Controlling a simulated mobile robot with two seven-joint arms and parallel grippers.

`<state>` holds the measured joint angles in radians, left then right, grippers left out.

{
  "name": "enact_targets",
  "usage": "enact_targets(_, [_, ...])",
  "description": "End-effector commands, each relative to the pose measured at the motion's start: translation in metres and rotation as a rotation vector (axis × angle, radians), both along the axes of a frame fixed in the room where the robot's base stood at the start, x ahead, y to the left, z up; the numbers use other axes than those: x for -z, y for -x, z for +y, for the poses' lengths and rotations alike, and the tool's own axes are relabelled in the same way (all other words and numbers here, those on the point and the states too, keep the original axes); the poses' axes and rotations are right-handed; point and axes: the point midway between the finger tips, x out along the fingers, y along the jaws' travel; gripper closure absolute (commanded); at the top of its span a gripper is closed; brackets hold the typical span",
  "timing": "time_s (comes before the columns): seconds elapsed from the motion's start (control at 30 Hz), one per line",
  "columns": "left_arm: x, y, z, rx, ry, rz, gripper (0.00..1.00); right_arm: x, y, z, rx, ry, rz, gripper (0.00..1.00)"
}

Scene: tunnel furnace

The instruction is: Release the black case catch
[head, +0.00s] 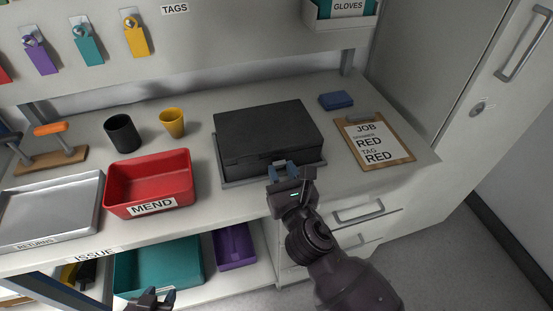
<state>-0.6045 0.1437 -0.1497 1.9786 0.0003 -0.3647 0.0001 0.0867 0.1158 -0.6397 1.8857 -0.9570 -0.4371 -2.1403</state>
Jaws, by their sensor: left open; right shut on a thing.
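The black case (265,133) sits closed on a grey tray or mat (233,183) at the middle of the bench. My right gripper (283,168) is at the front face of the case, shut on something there. That looks like the case's catch, but the fingers hide it. My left gripper (152,297) is low at the bottom edge of the picture, in front of the lower shelf, open and away from the case. Only its tips show.
A red MEND bin (150,177), a metal RETURNS tray (50,205), a black cup (122,133) and a yellow cup (172,122) stand left of the case. A clipboard (374,142) and a blue block (336,100) lie right. A tall cabinet (450,70) bounds the right.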

Motion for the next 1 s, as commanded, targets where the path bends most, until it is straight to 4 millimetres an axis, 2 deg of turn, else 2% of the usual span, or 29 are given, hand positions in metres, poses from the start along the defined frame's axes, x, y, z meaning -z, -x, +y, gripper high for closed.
enact_targets(0.1, [0.014,0.005,0.0,0.0,0.0,0.018,0.57,0.007,0.002,0.0,0.0,-0.006,-0.01,0.81])
enact_targets(0.5, [0.056,0.023,0.0,-0.001,0.001,0.081,0.57,0.015,0.006,-0.001,-0.001,-0.026,-0.071,0.81])
enact_targets(0.77, [0.064,0.028,0.0,-0.001,0.001,0.095,0.57,0.014,0.007,-0.002,0.0,-0.031,-0.092,0.81])
enact_targets(1.0, [0.089,0.041,-0.001,-0.002,0.001,0.139,0.57,0.02,0.008,-0.001,-0.002,-0.042,-0.121,0.81])
